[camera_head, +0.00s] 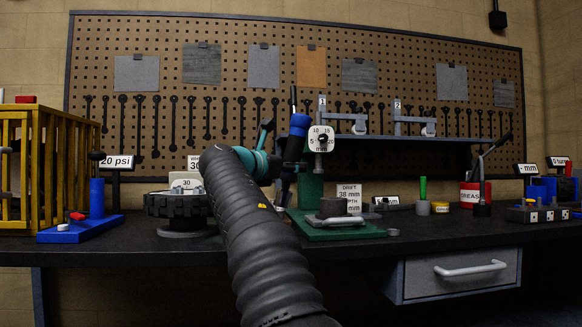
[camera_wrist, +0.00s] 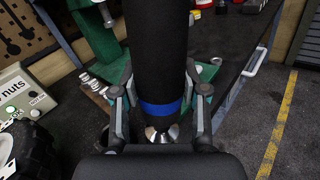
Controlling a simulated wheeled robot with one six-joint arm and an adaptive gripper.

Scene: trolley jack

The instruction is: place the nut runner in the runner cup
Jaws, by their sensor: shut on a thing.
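My gripper (camera_wrist: 160,88) is shut on the nut runner (camera_wrist: 154,45), a thick black cylinder with a blue band and a shiny metal end towards the camera. The fingers press on both sides of it near the band. In the camera_head view, a blue and black tool (camera_head: 299,125), seemingly the nut runner, stands slightly tilted above the bench beside the green press, partly behind my arm. I cannot tell for certain which thing is the runner cup; a small grey cup (camera_head: 423,208) with a green stick in it stands right of the press.
The bench (camera_head: 130,256) carries a black wheel (camera_head: 165,206) left of my arm and a green press base (camera_head: 325,235) at the middle. A red grease tin (camera_head: 469,196) stands to the right. The wrist view shows a lit nuts box (camera_wrist: 25,98). Bench front is mostly clear.

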